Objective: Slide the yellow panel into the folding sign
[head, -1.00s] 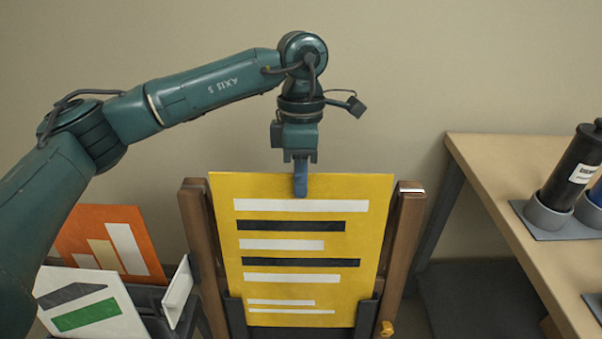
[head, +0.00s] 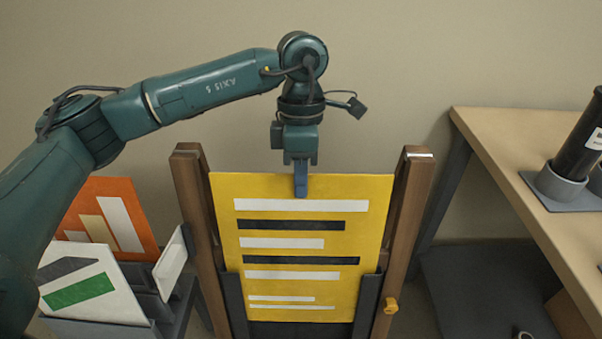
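The yellow panel (head: 302,285) with white and dark bars stands upright in the head view. My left gripper (head: 300,185) comes down from above and is shut on the middle of its top edge. The folding sign has wooden side posts, the left one (head: 196,225) and the right one (head: 408,225), on either side of the panel. The panel's lower corners are at dark side channels (head: 368,300) inside the frame; whether they are inside the channels or in front is hard to tell. My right gripper is not in view.
A dark rack (head: 165,322) at the lower left holds an orange panel (head: 118,222) and white panels (head: 85,285). A wooden table (head: 520,150) on the right bears a black cylinder in a grey holder (head: 560,183). A yellow knob (head: 391,305) sits on the right post.

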